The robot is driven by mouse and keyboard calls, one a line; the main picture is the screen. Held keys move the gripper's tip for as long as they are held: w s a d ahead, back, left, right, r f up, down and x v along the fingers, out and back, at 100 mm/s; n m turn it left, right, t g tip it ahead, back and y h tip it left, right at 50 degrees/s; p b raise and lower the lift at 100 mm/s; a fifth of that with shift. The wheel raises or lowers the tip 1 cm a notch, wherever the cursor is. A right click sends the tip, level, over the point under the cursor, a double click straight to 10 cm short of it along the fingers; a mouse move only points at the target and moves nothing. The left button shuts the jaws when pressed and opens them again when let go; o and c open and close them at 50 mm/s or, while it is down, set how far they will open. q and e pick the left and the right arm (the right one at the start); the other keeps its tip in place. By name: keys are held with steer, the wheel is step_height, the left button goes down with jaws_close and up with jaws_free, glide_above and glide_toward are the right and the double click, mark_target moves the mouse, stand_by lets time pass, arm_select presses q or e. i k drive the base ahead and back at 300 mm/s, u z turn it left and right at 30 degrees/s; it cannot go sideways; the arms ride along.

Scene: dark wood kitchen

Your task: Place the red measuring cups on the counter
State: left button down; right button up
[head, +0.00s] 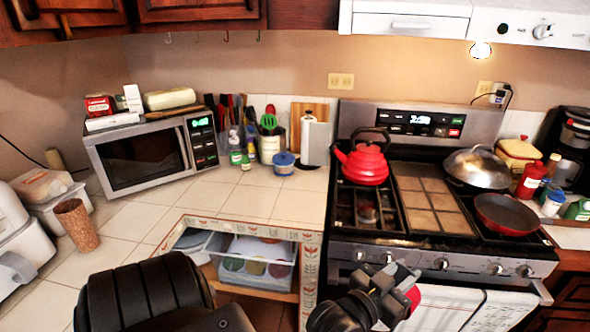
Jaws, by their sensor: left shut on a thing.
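My left gripper (396,290) is low in the head view, in front of the stove's lower front. It is shut on a small red thing (413,298), which shows only in part at the right side of the fingers. I take this to be the red measuring cups, but their shape is mostly hidden. The tiled counter (285,203) lies left of the stove, further back and to the left of the gripper. My right gripper is not in view.
The stove (440,252) carries a red kettle (362,164) and pans. An open corner cabinet with a clear bin (256,250) lies below. The front left counter has clear room.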

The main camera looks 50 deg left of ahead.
mark_target(289, 202)
steer(key=u, duration=0.35)
steer(key=i, duration=0.95)
steer(key=u, duration=0.7)
